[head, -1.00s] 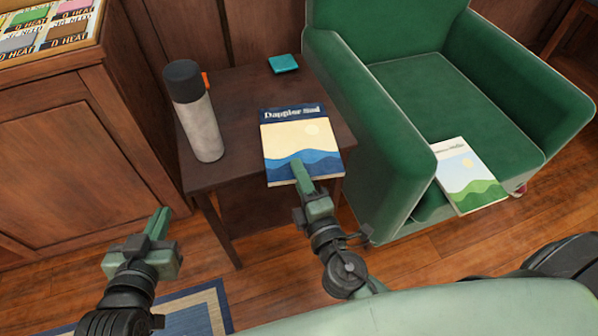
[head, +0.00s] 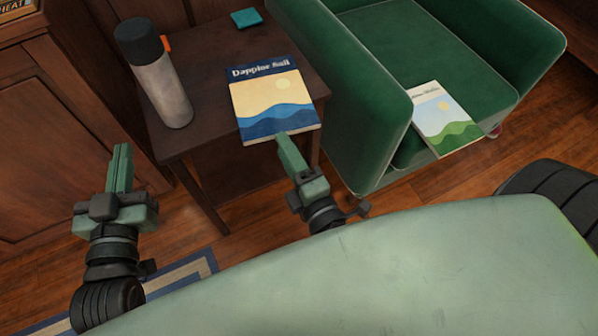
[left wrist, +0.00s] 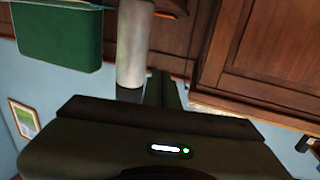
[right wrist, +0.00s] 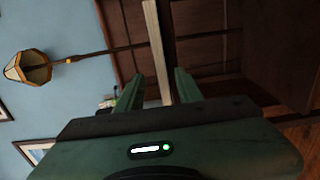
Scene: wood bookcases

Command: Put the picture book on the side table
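The picture book (head: 275,95), with a blue-wave cover, lies on the dark wooden side table (head: 205,55). Its near edge seems to jut past the table's front edge. My right gripper (head: 283,138) is at the book's near edge in the head view. In the right wrist view its fingers (right wrist: 157,92) are apart, with the pale book edge (right wrist: 152,35) in line with the gap; contact cannot be told. My left gripper (head: 120,150) is shut and empty, left of the table. Its fingers (left wrist: 163,88) are close together in the left wrist view.
A grey bottle with a black cap (head: 160,85) and a teal square (head: 246,18) stand on the table. A green armchair (head: 365,110) is close on the right, with another book (head: 445,117) on its seat. A wooden cabinet (head: 60,130) is at left.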

